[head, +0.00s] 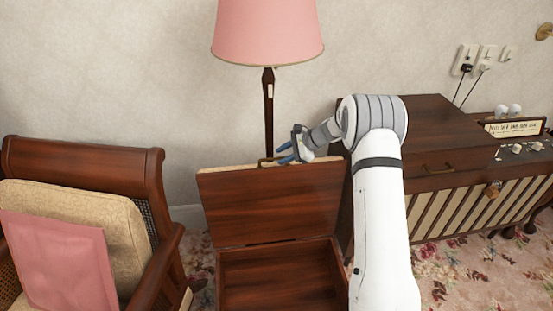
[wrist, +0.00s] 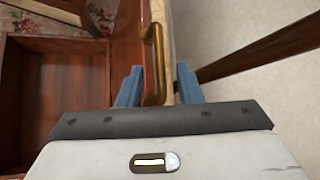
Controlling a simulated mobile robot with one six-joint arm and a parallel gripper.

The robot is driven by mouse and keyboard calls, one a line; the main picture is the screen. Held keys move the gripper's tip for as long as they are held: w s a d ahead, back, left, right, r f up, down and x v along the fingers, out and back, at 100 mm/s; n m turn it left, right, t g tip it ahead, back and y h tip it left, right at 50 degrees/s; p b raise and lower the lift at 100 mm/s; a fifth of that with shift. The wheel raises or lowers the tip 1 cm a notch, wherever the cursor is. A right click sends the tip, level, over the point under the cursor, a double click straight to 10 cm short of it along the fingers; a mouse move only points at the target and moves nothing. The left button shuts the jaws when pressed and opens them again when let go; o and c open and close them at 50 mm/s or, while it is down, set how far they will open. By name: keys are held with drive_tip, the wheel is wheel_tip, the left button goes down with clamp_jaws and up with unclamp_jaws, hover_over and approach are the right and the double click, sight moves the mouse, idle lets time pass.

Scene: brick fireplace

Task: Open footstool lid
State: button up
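The footstool (head: 275,252) is a dark wooden box with its hinged lid (head: 265,205) standing about upright, inner face toward the head camera. A cushioned top shows along the lid's upper edge. The open box interior (wrist: 25,95) is visible at left in the wrist view. A brass handle (head: 268,161) sits at the lid's upper edge; it also shows in the wrist view (wrist: 156,50). My gripper (head: 287,153) is at the lid's upper edge by the handle. Its blue fingers (wrist: 158,88) are apart, with the handle and lid edge between them and a visible gap on the right.
A floor lamp (head: 268,35) with a pink shade stands behind the footstool. A wooden armchair (head: 110,160) with a pink cushion is at left. A wooden cabinet (head: 425,130) stands close at right. The wall (head: 120,70) is behind.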

drive_tip(key=shift+v, duration=1.8)
drive_tip(key=shift+r, duration=0.1)
drive_tip(key=s+d+r+n+g+h+p, duration=0.1)
drive_tip(key=s+r+n+h+p, duration=0.35)
drive_tip(key=s+r, duration=1.35)
drive_tip(key=s+d+n+h, duration=0.1)
drive_tip(key=s+d+n, duration=0.1)
drive_tip(key=s, duration=0.6)
drive_tip(key=s+d+r+n+h+p, duration=0.1)
drive_tip(key=s+n, duration=0.3)
drive_tip(key=s, duration=0.4)
drive_tip(key=s+d+r+n+h, duration=0.1)
drive_tip(key=s+d+n+h, duration=0.2)
drive_tip(key=s, duration=0.6)
drive_tip(key=shift+d+r+n+t+p, duration=0.2)
drive_tip(key=shift+d+n+t+p, duration=0.15)
drive_tip(key=shift+n, duration=0.2)
